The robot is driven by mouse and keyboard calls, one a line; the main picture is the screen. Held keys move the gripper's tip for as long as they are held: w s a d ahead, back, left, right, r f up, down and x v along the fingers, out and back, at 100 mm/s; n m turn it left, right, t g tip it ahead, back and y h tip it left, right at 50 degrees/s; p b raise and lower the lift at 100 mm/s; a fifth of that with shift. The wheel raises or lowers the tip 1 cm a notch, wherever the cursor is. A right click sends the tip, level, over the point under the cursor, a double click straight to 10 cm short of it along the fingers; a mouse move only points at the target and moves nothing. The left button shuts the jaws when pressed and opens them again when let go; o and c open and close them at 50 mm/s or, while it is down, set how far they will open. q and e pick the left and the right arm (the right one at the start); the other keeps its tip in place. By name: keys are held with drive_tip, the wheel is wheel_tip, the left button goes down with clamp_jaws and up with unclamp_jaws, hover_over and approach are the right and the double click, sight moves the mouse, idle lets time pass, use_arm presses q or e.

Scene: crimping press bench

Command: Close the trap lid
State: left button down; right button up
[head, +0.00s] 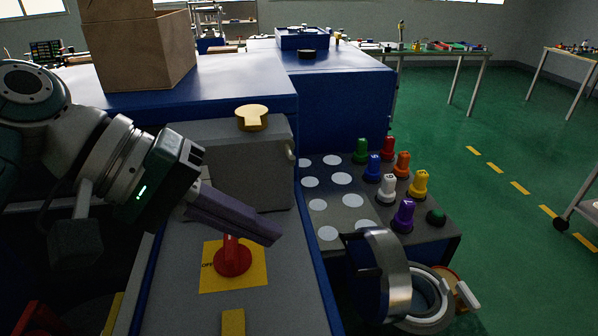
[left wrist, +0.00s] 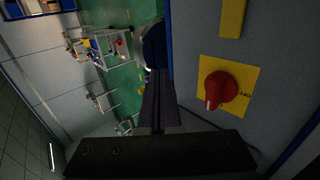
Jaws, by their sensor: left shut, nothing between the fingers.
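A round metal piece like a raised lid (head: 393,275) stands tilted on edge at the lower right in the head view. It is beside a pale round ring-shaped opening (head: 438,292); I take these to be the trap lid and trap, but cannot be sure. My left gripper (head: 277,236) is shut and empty, its purple-grey fingers pointing right, to the left of the raised lid and apart from it. The fingers also show shut in the left wrist view (left wrist: 160,78). My right gripper is not in view.
A red rotary switch (head: 232,257) on a yellow plate sits just below my left fingers. A grey box with a yellow knob (head: 252,117) stands behind. Several coloured pegs (head: 403,213) stand on the panel at right. A cardboard box (head: 140,50) stands on the blue bench.

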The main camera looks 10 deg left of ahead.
sight(321, 269)
use_arm(q)
drive_tip(key=shift+w+a, duration=0.15)
drive_tip(key=shift+f, duration=0.2)
drive_tip(key=b+x, duration=0.1)
drive_tip(key=x, duration=0.9)
drive_tip(key=shift+r, duration=0.2)
